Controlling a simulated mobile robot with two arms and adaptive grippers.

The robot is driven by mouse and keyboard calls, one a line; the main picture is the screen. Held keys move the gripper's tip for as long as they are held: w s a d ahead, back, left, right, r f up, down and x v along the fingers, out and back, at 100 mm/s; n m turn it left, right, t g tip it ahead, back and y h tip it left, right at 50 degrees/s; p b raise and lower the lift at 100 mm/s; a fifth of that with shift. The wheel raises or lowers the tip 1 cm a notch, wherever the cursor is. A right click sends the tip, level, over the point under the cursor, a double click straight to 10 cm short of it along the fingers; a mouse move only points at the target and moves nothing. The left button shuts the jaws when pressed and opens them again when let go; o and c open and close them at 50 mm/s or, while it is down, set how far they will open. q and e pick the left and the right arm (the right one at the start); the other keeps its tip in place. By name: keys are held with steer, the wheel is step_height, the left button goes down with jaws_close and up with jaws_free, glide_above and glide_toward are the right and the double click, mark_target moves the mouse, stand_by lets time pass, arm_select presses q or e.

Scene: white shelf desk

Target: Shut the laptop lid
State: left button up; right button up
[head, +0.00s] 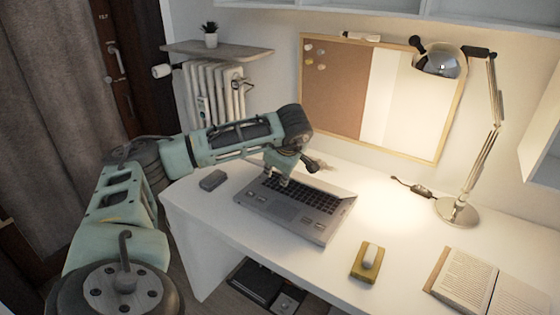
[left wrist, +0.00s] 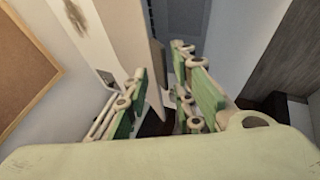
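The grey laptop (head: 277,211) lies on the white desk with its keyboard (head: 318,197) and touchpad uncovered. Its lid is not clearly visible as a raised screen in the head view. My left gripper (head: 290,172) points down over the rear left part of the keyboard, near the laptop's back edge. I cannot tell whether it touches the laptop. In the left wrist view the two green-padded fingers of this gripper (left wrist: 167,98) stand apart, with a thin upright pale panel beyond the gap that I cannot identify. My right gripper is not in view.
A dark small object (head: 212,180) lies left of the laptop. A yellow block with a white piece (head: 367,262), an open book (head: 470,277) and a lamp (head: 457,212) stand to the right. A corkboard and whiteboard (head: 335,85) is behind.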

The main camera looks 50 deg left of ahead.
arm_select(q)
steer(key=v, duration=1.1)
steer(key=shift+d+r, duration=0.15)
steer(key=shift+r, duration=0.1)
